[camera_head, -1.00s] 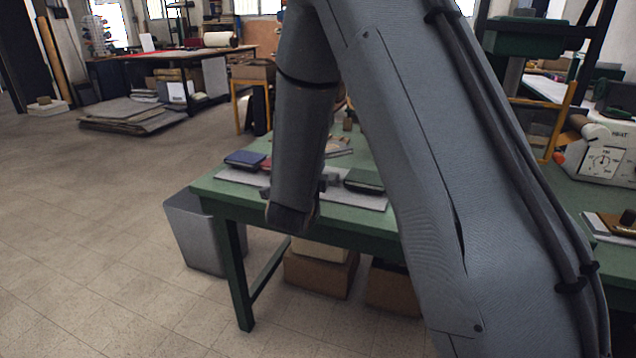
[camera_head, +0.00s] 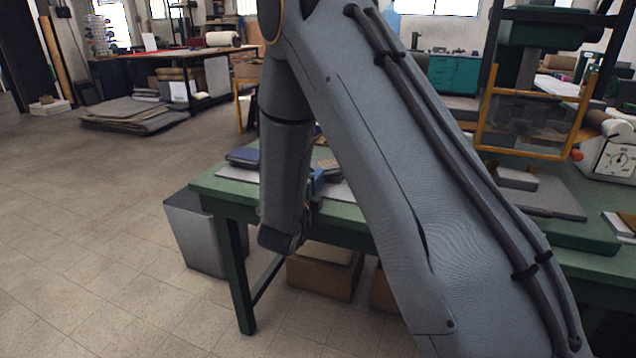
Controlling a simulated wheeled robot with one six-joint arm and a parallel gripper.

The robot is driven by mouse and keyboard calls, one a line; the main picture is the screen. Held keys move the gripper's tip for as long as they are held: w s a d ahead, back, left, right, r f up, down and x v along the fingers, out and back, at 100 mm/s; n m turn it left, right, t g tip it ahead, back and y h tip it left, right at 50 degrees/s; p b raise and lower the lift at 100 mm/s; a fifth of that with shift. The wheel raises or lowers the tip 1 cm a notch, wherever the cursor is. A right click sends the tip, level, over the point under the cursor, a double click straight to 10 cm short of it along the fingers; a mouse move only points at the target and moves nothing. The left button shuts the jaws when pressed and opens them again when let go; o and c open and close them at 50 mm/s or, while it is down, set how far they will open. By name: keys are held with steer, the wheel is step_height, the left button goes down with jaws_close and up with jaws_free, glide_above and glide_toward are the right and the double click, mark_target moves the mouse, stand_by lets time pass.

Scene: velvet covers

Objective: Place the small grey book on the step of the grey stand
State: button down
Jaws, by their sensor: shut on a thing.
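My gripper (camera_head: 312,203) is mostly hidden behind my own wrist, over the front edge of the green table. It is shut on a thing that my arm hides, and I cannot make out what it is. I cannot pick out the small grey book for certain. A grey stepped piece (camera_head: 543,202), which looks like the grey stand, is on the green surface at the right. It has a flat lower part and a raised block (camera_head: 516,178). My gripper is well to the left of it, and my forearm crosses between them in the picture.
A dark blue book (camera_head: 243,156) lies on the green table (camera_head: 214,185) at left. A yellow-framed guard (camera_head: 528,122) stands behind the stepped piece. A white dial machine (camera_head: 612,158) is at far right. A grey bin (camera_head: 192,232) and a cardboard box (camera_head: 322,277) are low by the table.

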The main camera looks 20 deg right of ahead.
steer(key=shift+f, duration=0.45)
steer(key=c, duration=2)
jaws_free()
steer(key=shift+f, duration=0.1)
steer(key=shift+s+a, duration=0.1)
steer(key=shift+s, duration=0.05)
steer(key=v, duration=1.1)
steer(key=shift+s+a+b, duration=0.15)
steer(key=shift+s+b, duration=0.15)
steer(key=shift+b, duration=0.1)
